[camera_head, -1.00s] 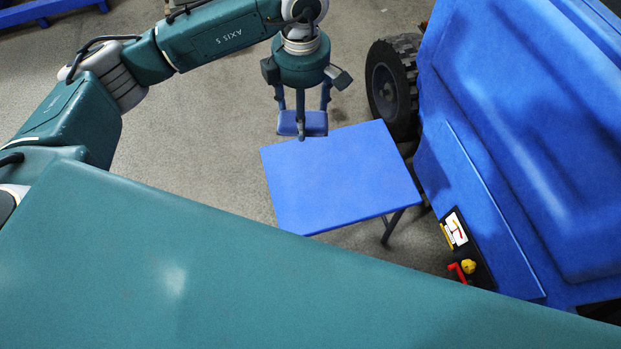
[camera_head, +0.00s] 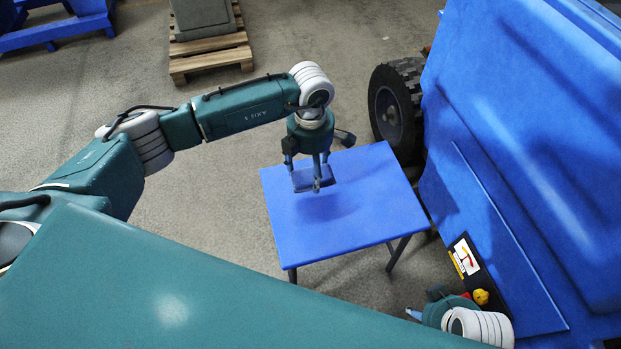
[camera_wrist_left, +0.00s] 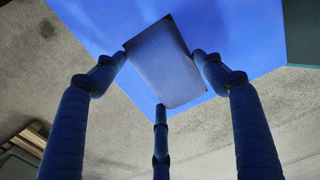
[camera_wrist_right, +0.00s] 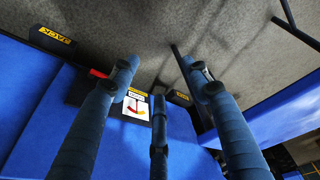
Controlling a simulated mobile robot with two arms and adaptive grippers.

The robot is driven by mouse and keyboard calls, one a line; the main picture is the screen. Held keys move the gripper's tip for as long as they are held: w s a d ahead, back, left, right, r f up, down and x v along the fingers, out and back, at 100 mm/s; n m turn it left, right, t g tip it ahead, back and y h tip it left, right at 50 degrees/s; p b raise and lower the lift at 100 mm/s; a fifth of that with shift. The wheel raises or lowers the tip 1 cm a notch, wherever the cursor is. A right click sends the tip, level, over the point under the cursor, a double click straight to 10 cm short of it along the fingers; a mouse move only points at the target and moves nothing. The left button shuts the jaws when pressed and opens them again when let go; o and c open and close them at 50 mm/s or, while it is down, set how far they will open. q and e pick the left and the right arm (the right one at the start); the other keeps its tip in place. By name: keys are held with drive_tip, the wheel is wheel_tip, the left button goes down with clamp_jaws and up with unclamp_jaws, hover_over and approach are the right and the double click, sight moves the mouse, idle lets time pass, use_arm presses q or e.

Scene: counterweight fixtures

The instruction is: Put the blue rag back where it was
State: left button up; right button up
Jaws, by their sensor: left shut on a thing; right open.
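The blue rag (camera_head: 303,181) is a folded, dark-looking pad held by my left gripper (camera_head: 316,184) above the small blue table (camera_head: 375,210). The left wrist view shows the rag (camera_wrist_left: 165,62) between the fingers, with the blue tabletop (camera_wrist_left: 235,30) beyond it. A soft shadow lies on the tabletop under the gripper, and the rag looks clear of the surface. My right gripper (camera_wrist_right: 160,75) is open and empty in the right wrist view, in front of the blue machine's lower panel. In the head view only part of my right arm shows, at bottom right.
A large blue machine (camera_head: 500,130) with a black tyre (camera_head: 393,112) stands right of the table. A wooden pallet (camera_head: 212,57) with a grey block stands at the back. Floor left of the table is clear.

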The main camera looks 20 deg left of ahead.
sight(310, 171)
use_arm(q)
wheel_tip(310, 171, down, 4)
drive_tip(key=shift+r+b, duration=0.15)
drive_tip(key=shift+b, duration=0.15)
drive_tip(key=shift+f, duration=0.4)
use_arm(e)
drive_tip(key=v, duration=0.3)
drive_tip(key=shift+w, duration=0.2)
use_arm(q)
drive_tip(key=shift+f, duration=0.1)
drive_tip(key=o, duration=1)
use_arm(e)
drive_tip(key=shift+r, duration=0.35)
use_arm(q)
wheel_tip(310, 171, up, 12)
drive_tip(key=shift+r+p, duration=0.15)
drive_tip(key=shift+p, duration=0.75)
use_arm(e)
wheel_tip(310, 171, down, 8)
drive_tip(key=shift+w+r, duration=0.2)
